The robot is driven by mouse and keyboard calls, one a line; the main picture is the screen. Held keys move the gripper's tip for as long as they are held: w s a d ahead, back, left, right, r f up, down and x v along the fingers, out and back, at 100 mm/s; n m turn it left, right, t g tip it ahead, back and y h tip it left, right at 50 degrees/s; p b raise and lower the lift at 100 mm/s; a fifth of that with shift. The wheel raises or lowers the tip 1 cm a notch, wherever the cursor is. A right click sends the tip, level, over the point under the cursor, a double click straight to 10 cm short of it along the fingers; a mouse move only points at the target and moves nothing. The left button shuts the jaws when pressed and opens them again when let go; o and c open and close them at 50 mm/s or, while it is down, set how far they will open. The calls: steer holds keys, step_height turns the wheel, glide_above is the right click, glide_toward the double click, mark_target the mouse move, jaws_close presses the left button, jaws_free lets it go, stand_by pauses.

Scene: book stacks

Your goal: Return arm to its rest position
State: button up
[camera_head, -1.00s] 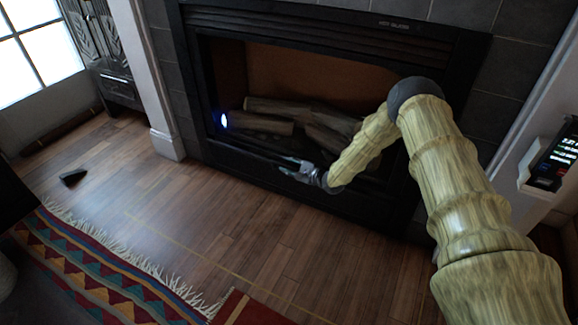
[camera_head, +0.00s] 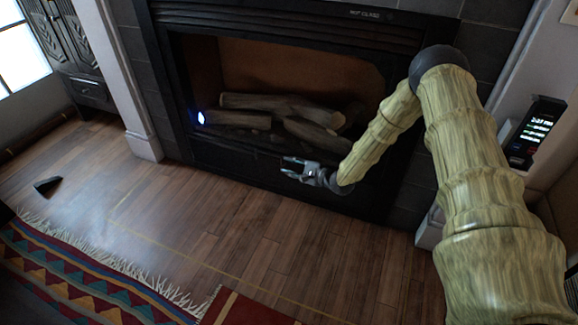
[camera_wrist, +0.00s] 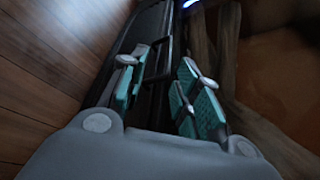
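My gripper (camera_head: 288,167) is at the end of my arm, in front of the lower part of the fireplace in the head view. In the wrist view my gripper (camera_wrist: 160,88) shows its teal finger pads spread apart with a gap between them. Nothing is held between the fingers. My arm is bent at a dark elbow joint, with the forearm pointing down and to the left.
A black fireplace (camera_head: 300,22) with logs (camera_head: 240,119) inside stands behind my gripper. A patterned rug (camera_head: 75,270) lies at the lower left and a small dark wedge (camera_head: 47,186) on the floor. A device with a lit screen (camera_head: 535,130) is at the right. The wooden floor (camera_head: 220,215) is mostly clear.

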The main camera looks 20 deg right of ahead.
stand_by(0.3)
steer(key=s+a+f+n+g+h, duration=0.2)
steer(key=s+a+f+n+g, duration=0.25)
steer(key=s, duration=0.75)
steer(key=s+a+f+n+g+h, duration=0.15)
steer(key=s+a+f+n, duration=0.3)
steer(key=s+f, duration=0.55)
steer(key=s+d+r+n+g+h, duration=0.25)
steer(key=s+n, duration=0.25)
steer(key=s, duration=1.2)
steer(key=s+d+r+n+g+h, duration=0.15)
steer(key=s+n+g, duration=0.3)
steer(key=s, duration=1.15)
step_height(320, 180, up, 37)
steer(key=p, duration=3.7)
steer(key=shift+a+r+n, duration=0.15)
steer(key=shift+a+n, duration=0.15)
steer(key=shift+n, duration=0.05)
